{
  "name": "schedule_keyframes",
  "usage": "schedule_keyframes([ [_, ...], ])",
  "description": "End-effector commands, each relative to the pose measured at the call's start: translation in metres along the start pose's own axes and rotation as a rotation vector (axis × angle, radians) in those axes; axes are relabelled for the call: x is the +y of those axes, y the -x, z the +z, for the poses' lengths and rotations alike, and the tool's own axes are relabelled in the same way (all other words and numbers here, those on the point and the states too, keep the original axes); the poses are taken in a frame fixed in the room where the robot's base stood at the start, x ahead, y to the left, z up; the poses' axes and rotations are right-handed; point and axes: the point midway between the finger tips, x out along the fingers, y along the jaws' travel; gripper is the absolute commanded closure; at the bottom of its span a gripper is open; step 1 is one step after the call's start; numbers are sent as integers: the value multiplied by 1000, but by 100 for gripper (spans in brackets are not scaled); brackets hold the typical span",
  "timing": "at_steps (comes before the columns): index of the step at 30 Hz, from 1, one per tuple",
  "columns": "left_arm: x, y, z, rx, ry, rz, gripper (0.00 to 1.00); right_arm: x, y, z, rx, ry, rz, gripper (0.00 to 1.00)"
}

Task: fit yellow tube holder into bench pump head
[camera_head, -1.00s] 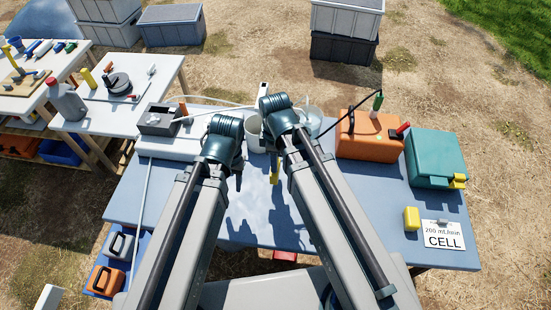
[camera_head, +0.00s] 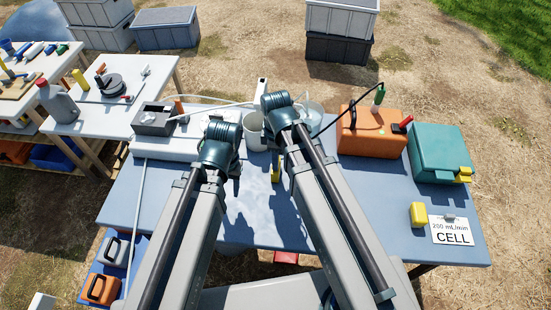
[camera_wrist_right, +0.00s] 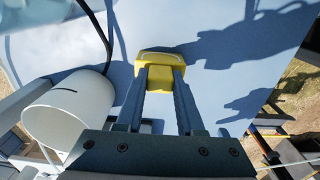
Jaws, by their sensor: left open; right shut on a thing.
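A yellow piece (camera_head: 277,174), likely the tube holder, shows below my right wrist, above the blue bench. In the right wrist view the yellow piece (camera_wrist_right: 160,62) sits between the fingertips of my right gripper (camera_wrist_right: 160,78), which is shut on it. In the head view my right gripper (camera_head: 281,163) is mostly hidden by its arm. My left gripper (camera_head: 237,172) is open over the bench, mostly hidden by its wrist, and seems empty. A grey box with a dark opening (camera_head: 153,119) stands at the bench's back left; I cannot tell whether it is the pump head.
A white cup (camera_head: 254,130) stands behind the grippers and shows close in the wrist view (camera_wrist_right: 70,112). An orange case (camera_head: 370,135), teal case (camera_head: 440,150), yellow block (camera_head: 418,214) and CELL card (camera_head: 452,230) are at right. The front middle of the bench (camera_head: 262,220) is clear.

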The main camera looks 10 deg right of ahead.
Motion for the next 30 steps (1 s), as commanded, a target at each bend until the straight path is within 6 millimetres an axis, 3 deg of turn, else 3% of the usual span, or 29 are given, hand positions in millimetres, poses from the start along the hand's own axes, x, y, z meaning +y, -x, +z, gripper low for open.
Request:
schedule_keyframes([
  [1, 0, -2, 0, 0, 0, 0, 50, 0, -2, 0, 0, 0, 0, 60],
  [6, 0, -1, 0, 0, 0, 0, 50, 0, -1, 0, 0, 0, 0, 33],
  [20, -1, 6, 0, 0, 0, 0, 50, 0, 6, 0, 0, 0, 0, 33],
  [30, -4, 45, 3, 0, 0, 0, 50, 0, 45, 0, 0, 0, 0, 33],
])
